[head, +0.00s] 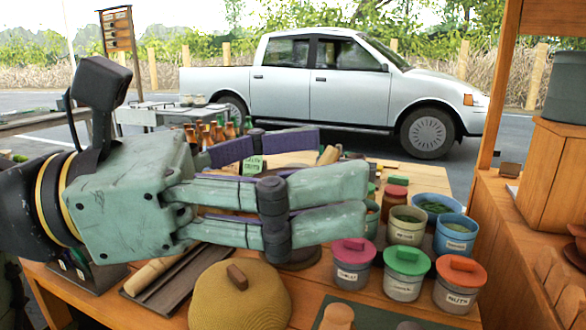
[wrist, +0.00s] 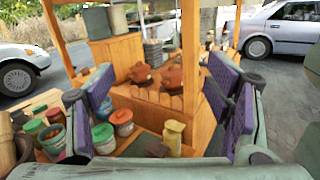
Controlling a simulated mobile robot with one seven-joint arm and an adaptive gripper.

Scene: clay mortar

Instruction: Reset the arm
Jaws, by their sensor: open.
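My gripper (head: 345,205) stretches across the middle of the head view, pointing right, above the wooden table (head: 105,312). In the wrist view its two purple-padded fingers (wrist: 165,115) stand wide apart, with nothing between the pads. It is open and empty. The gripper hides part of the table behind it, so I cannot see all that stands there.
Below the gripper are a round woven lid (head: 238,298) and lidded jars, pink (head: 352,262), green (head: 405,273) and orange (head: 461,284). Open pots (head: 406,224) stand behind them. A wooden post (head: 499,85) and counter (head: 520,215) are at right. A pickup (head: 335,85) is parked beyond.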

